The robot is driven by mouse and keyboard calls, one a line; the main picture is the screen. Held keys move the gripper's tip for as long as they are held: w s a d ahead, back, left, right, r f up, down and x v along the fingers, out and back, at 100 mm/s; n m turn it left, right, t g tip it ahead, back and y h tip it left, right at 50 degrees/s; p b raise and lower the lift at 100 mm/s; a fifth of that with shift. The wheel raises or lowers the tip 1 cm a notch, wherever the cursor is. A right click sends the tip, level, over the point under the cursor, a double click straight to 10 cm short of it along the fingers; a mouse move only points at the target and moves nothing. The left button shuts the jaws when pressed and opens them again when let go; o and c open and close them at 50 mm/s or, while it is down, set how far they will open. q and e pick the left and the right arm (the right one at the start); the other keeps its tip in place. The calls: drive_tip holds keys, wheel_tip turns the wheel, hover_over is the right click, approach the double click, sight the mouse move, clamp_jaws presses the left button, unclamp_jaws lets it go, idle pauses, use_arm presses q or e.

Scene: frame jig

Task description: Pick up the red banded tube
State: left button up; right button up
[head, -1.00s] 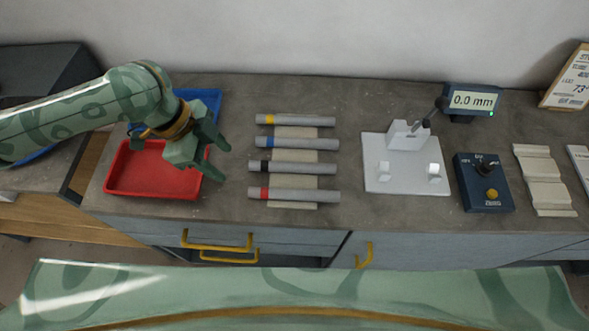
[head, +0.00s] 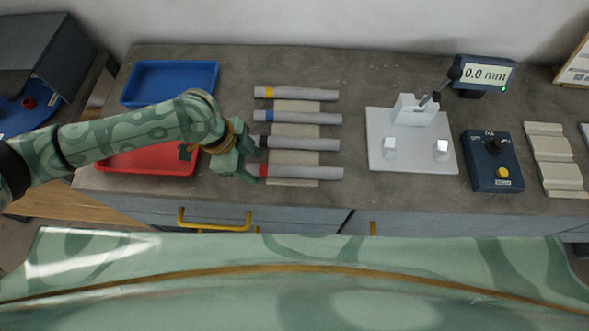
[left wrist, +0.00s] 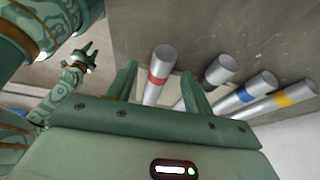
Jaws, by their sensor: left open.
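The red banded tube (head: 305,173) is a grey cylinder with a red band near its left end. It lies on a beige ridged rest, nearest the counter's front edge. My left gripper (head: 254,161) is open at the tube's left end, close to the red band. In the left wrist view the red banded tube (left wrist: 158,76) shows between the two open fingers (left wrist: 160,84); I cannot tell whether they touch it. My right gripper is not in the head view; a green hand with spread fingers shows at the upper left of the left wrist view.
Black (head: 303,144), blue (head: 303,117) and yellow (head: 303,94) banded tubes lie behind on the same rest (head: 292,183). A red tray (head: 150,162) and a blue tray (head: 170,84) stand left. A white fixture (head: 412,159) and dark blue box (head: 492,161) stand right.

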use_arm(q)
drive_tip(key=shift+x, duration=0.85)
drive_tip(key=shift+r, duration=0.1)
clamp_jaws()
